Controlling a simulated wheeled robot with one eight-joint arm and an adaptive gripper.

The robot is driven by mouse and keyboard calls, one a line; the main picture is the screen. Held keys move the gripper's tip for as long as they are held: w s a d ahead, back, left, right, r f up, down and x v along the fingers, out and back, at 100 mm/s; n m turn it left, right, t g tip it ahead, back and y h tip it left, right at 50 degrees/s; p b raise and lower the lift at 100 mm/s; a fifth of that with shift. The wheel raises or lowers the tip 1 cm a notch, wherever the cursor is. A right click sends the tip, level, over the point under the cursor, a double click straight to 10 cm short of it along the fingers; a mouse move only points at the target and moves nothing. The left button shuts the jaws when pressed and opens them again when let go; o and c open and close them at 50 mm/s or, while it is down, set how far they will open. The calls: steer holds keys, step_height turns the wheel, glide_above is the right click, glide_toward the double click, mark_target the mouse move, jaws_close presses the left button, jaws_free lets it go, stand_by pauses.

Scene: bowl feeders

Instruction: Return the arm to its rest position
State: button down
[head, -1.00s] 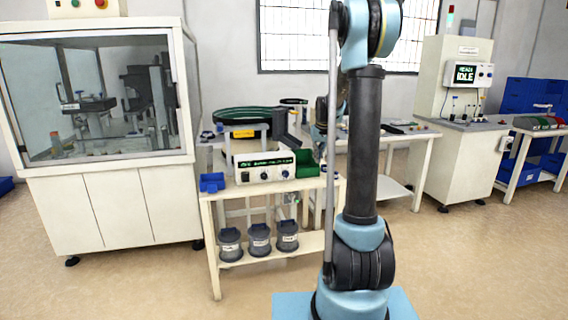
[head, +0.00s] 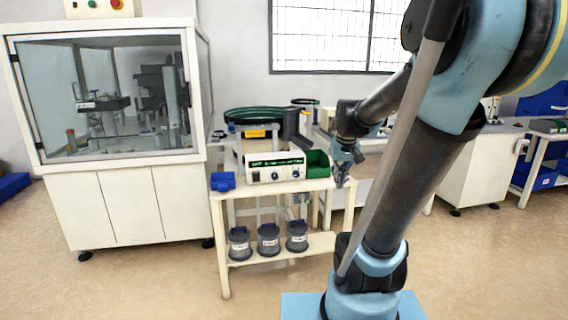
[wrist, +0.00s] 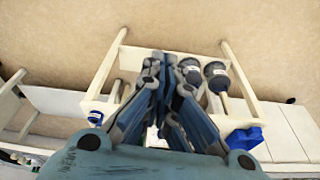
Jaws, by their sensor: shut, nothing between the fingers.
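My arm stands at the right in the head view, its upper link leaning to the right and its forearm reaching back left. My gripper (head: 341,173) hangs beside the right end of the feeder table (head: 343,217), near the green bin. In the wrist view my gripper (wrist: 161,62) points down past the table's edge, with its fingers together and nothing between them. My upper arm hides part of the right side of the room.
The feeder table carries a control box (head: 275,168), a blue bin (head: 222,181) and a green bin (head: 317,163). Several dark labelled pots, including this one (head: 268,240), stand on its lower shelf. A glazed machine cabinet (head: 125,205) stands at left. Floor in front is clear.

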steer(key=s+f, duration=0.5)
steer(key=s, duration=0.3)
steer(key=s+f, duration=0.4)
steer(key=s, duration=0.5)
steer(key=shift+s+f+m, duration=0.25)
steer(key=shift+f+m, duration=0.15)
steer(key=shift+w+f, duration=0.2)
steer(key=shift+w, duration=0.2)
steer(key=c, duration=2.4)
jaws_free()
